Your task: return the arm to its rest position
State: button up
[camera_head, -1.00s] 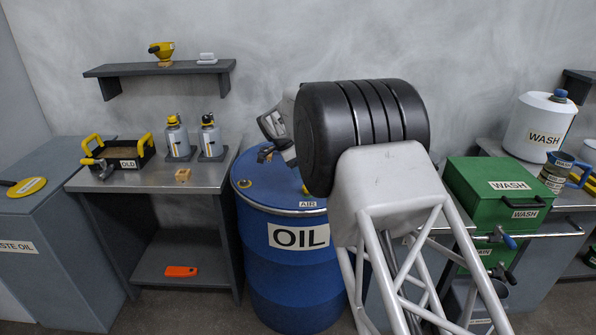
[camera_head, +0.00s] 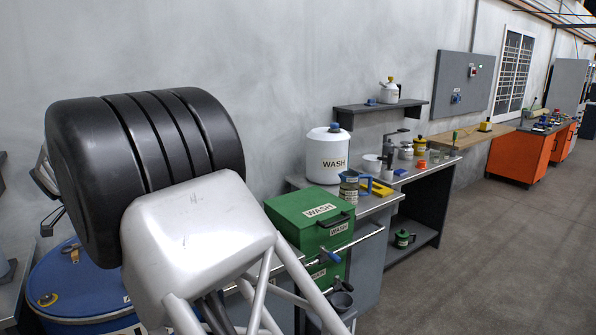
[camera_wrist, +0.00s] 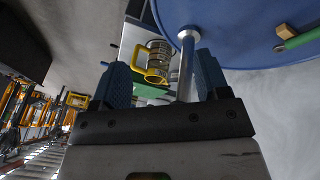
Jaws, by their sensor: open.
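My arm (camera_head: 195,245) fills the left foreground of the head view, with a black ribbed joint and a pale link. The end of my arm (camera_head: 45,175) shows only in part at the far left, above the blue drum. In the wrist view my gripper (camera_wrist: 163,82) is open, with blue-grey fingers apart.
The blue drum (camera_head: 75,290) stands below my arm; its blue top (camera_wrist: 240,20) is also in the wrist view. A green WASH box (camera_head: 310,222) and a white WASH container (camera_head: 328,155) stand on the bench to the right. The floor (camera_head: 480,250) at right is clear.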

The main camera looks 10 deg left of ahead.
jog(key=d+r+n, duration=0.2)
jog(key=d+r, duration=0.7)
jog(key=w+d+r+g+y, duration=0.1)
jog(key=d+r, duration=0.2)
jog(key=d, duration=1.8)
jog(key=w+d+r+y, duration=0.1)
jog(key=d+r, duration=0.2)
jog(key=d, duration=1.8)
jog(key=s+d+f, duration=0.1)
jog(key=s+d, duration=0.5)
jog(key=d, duration=0.4)
jog(key=s+d+f, duration=0.2)
jog(key=s+d, duration=0.3)
jog(key=d, duration=0.5)
jog(key=s+d+f, duration=0.4)
jog(key=s+d, duration=0.2)
jog(key=s, duration=0.3)
jog(key=s+d+f+t, duration=0.1)
jog(key=s+d+f, duration=0.4)
jog(key=s, duration=0.4)
jog(key=shift+d+f+y, duration=0.25)
jog(key=shift+d+y, duration=0.15)
jog(key=shift+d, duration=0.5)
